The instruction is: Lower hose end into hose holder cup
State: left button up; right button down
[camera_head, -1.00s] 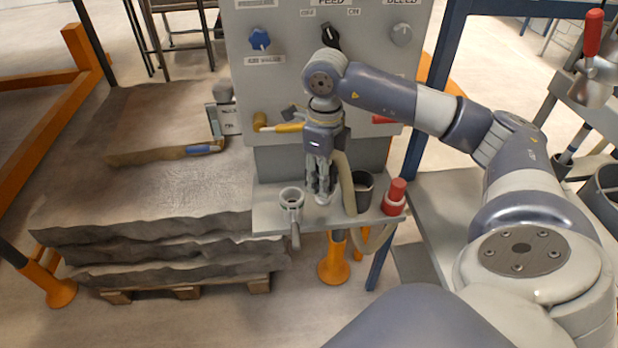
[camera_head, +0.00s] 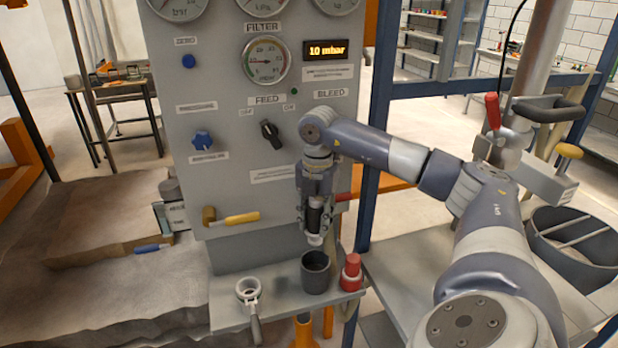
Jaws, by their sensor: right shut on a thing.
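My right gripper (camera_head: 315,222) is shut on the hose end (camera_head: 314,218), a dark cylinder with a pale metallic tip pointing down. It holds the hose end upright in front of the grey panel. The dark grey hose holder cup (camera_head: 316,275) stands on the small shelf below, its open mouth facing up. The hose end's tip is just above the cup's far rim, apparently clear of it; the exact depth gap is hard to tell. The hose itself is mostly hidden behind the gripper and shelf. My left gripper is out of view.
A red knobbed part (camera_head: 351,273) stands close right of the cup. A pale ring with a handle (camera_head: 249,290) sits at the shelf's left. A yellow-handled lever (camera_head: 235,218) projects from the panel (camera_head: 225,100). The shelf (camera_head: 285,300) is clear between ring and cup.

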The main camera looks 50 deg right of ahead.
aim_at(316, 239)
jog(key=shift+f+b, duration=3.2)
jog(key=shift+f, duration=0.35)
jog(key=shift+r+p, duration=0.15)
jog(key=shift+p, duration=0.2)
jog(key=c, duration=1.1)
grip_release()
notch_tip(316, 239, up, 7)
jog(key=shift+r, duration=0.2)
